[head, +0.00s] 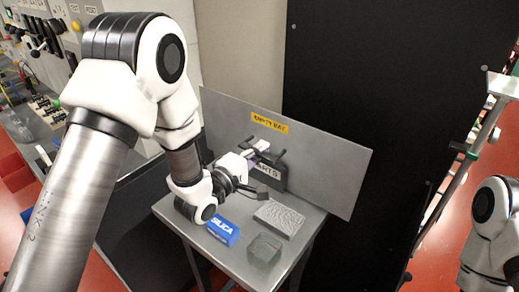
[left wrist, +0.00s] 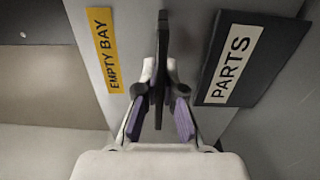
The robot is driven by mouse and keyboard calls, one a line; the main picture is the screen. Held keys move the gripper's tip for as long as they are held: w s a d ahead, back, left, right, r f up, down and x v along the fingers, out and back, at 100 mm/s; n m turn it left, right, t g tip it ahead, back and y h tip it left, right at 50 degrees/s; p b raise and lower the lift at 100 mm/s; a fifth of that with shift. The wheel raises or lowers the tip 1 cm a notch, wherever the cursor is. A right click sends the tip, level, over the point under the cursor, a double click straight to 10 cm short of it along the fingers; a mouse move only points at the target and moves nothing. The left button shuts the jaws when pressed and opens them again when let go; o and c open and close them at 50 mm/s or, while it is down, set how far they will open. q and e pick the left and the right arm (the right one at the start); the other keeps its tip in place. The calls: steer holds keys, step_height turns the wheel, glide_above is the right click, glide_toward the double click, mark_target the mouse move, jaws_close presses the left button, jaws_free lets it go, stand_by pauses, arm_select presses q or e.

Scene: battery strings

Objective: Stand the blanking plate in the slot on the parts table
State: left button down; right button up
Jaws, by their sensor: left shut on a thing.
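The blanking plate (head: 335,177) is a wide grey sheet with a yellow EMPTY BAY label, standing tilted in the picture at the back of the parts table (head: 185,218). My left gripper (head: 263,158) is in front of it and shut on a dark bar-like part, seemingly its handle (left wrist: 160,55). The purple finger pads flank this bar in the left wrist view. A dark block labelled PARTS (left wrist: 267,50) is beside the gripper, close to the plate. The slot and the plate's lower edge are hidden, so I cannot tell whether it is seated. My right gripper is out of view.
A blue SILICA box (head: 223,232), a grey ribbed block (head: 279,218) and a darker grey block (head: 264,250) lie on the table's front part. A black panel stands behind on the right. A control panel (head: 40,35) is at the far left.

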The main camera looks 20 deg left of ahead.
arm_select(q)
steer(key=shift+f+b, duration=0.3)
stand_by(0.5)
steer(key=c, duration=1.2)
jaws_free()
steer(key=shift+s, duration=0.1)
steer(key=v, duration=0.7)
steer(key=shift+s+a, duration=0.1)
steer(key=shift+s, duration=0.15)
